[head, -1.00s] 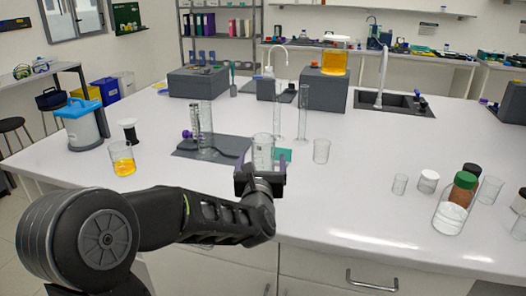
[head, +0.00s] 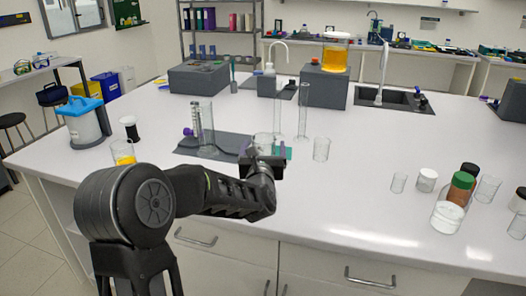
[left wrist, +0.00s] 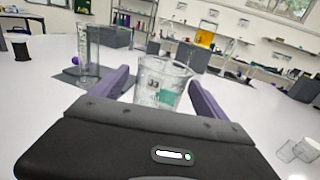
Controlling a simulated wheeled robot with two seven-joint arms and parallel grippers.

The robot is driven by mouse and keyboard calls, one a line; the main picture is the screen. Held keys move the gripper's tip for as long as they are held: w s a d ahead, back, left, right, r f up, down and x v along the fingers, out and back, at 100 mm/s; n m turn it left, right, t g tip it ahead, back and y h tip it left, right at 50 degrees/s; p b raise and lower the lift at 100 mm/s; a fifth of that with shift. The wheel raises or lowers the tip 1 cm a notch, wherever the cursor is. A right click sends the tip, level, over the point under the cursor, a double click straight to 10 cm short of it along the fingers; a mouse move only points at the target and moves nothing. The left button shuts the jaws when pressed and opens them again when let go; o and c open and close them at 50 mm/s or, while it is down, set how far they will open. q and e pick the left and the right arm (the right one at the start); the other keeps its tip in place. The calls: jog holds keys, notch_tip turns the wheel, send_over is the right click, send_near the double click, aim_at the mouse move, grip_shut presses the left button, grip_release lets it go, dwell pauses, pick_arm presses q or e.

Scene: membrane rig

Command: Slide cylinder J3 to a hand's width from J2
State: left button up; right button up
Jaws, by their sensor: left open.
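A short clear glass cylinder (left wrist: 160,84) with a dark label that looks like J3 stands between the two purple fingers of my left gripper (left wrist: 158,92) in the left wrist view. The gripper is open, one finger on each side; whether either touches the glass I cannot tell. In the head view my left gripper (head: 264,153) hides the lower part of this cylinder (head: 263,140). Tall clear cylinders (head: 206,128) stand behind and to the left, others (head: 303,110) behind and to the right. I cannot read which is J2. My right gripper is not in view.
A dark mat (head: 215,147) lies left of the gripper, and a green patch (head: 288,152) lies just right of it. A small clear beaker (head: 321,149) stands further right.

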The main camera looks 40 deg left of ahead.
pick_arm(q)
jog(key=shift+w+a, duration=0.25)
jog(key=shift+w, duration=0.2)
jog(key=shift+c, duration=0.2)
jog(key=c, duration=1.8)
jog(key=shift+a+f, duration=0.1)
